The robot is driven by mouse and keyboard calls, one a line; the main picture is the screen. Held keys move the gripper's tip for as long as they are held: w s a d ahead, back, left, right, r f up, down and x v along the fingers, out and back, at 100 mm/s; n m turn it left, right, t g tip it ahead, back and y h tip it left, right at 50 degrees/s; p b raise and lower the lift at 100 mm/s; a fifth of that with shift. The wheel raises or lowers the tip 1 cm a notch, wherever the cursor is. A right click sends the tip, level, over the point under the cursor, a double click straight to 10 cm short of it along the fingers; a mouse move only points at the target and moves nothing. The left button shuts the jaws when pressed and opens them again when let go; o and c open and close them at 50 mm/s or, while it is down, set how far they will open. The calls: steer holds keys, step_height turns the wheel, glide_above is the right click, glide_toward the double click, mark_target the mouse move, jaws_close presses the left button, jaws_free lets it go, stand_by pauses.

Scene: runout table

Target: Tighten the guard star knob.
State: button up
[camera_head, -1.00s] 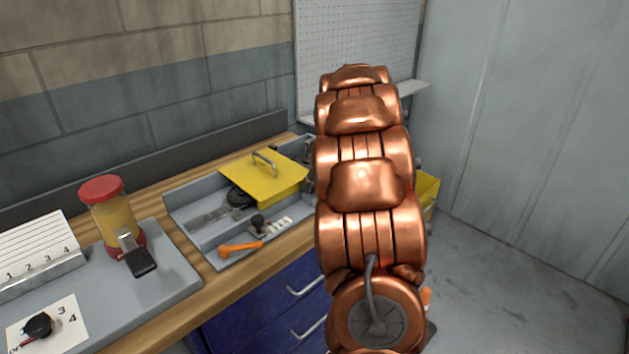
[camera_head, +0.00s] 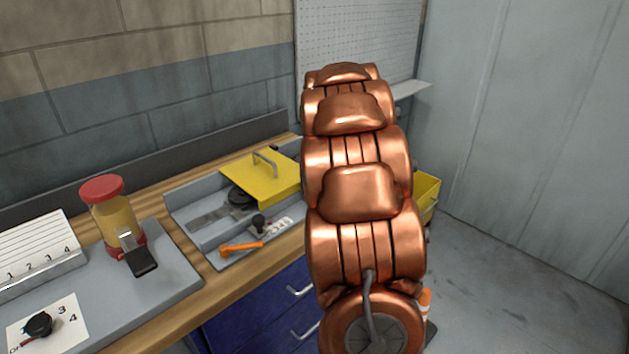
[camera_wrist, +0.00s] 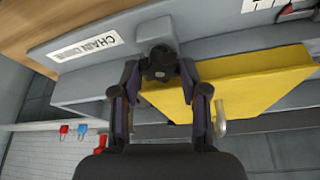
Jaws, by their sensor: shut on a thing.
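The black star knob (camera_wrist: 160,62) shows in the wrist view, on a grey block beside a label that seems to read CHAIN, its other word unclear. My gripper (camera_wrist: 158,72) has its two fingers shut on this knob, one on each side. The yellow guard (camera_wrist: 255,85) lies just to the right of the fingers there. In the head view the yellow guard (camera_head: 262,178), with a metal handle on top, sits over the grey machine tray (camera_head: 205,229). The gripper and the star knob are hidden behind my copper-coloured arm in the head view.
An orange lever (camera_head: 240,247) and a black-knobbed lever (camera_head: 260,224) stand at the tray's front. A red-capped jar (camera_head: 112,215) and a black dial (camera_head: 39,325) are to the left. A yellow bin (camera_head: 425,192) is behind my arm at right.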

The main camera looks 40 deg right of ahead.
steer(key=o, duration=1.1)
steer(key=shift+o, duration=0.2)
steer(key=shift+r, duration=0.15)
steer(key=v, duration=1.1)
steer(key=shift+s+r, duration=0.2)
steer(key=shift+r, duration=0.15)
